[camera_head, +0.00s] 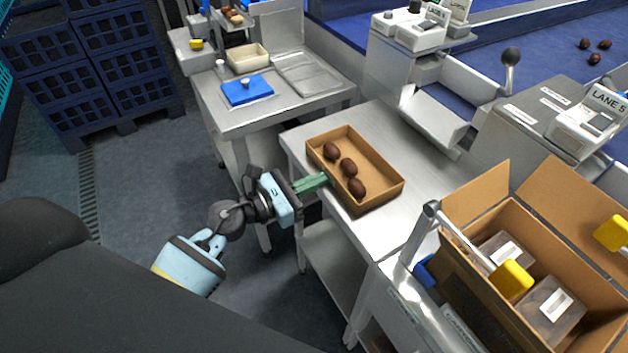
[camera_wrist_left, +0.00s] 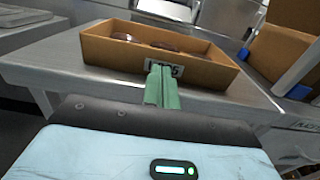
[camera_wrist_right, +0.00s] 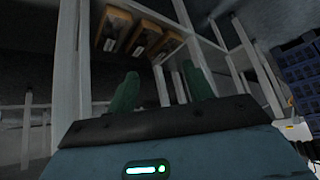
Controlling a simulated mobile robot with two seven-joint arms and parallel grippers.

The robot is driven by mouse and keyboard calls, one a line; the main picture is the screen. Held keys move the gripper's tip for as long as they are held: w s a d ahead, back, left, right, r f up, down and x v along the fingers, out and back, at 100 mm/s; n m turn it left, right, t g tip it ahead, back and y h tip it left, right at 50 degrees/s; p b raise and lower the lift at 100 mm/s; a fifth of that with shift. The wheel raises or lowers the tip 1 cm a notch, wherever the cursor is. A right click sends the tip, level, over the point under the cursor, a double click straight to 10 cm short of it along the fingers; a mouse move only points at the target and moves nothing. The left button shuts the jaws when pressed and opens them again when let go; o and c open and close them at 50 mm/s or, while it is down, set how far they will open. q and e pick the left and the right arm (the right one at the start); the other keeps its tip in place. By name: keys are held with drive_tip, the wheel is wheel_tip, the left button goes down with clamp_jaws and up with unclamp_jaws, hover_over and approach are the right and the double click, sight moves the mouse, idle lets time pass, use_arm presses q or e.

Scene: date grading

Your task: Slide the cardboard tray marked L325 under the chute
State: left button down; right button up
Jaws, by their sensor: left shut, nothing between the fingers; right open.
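The brown cardboard tray (camera_head: 375,165) sits on the steel table with three dark dates inside. It also shows in the left wrist view (camera_wrist_left: 205,73), where its label is partly hidden by my fingers and I cannot read it fully. My left gripper (camera_head: 325,178) is shut and empty, its green fingertips at the tray's near-left wall. In the left wrist view the fingertips (camera_wrist_left: 161,70) overlap the label; contact looks likely but is not certain. The metal chute (camera_head: 435,118) lies beyond the tray to the upper right. My right gripper (camera_wrist_right: 160,88) is open and empty.
The steel table (camera_head: 400,140) is clear between tray and chute. An open carton (camera_head: 470,290) with clear boxes stands at the right. Several trays (camera_wrist_right: 145,40) sit on a rack in the right wrist view.

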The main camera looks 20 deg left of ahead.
use_arm(q)
drive_tip(key=shift+x, duration=1.75)
drive_tip(key=shift+s+a, duration=0.1)
drive_tip(key=shift+a, duration=0.05)
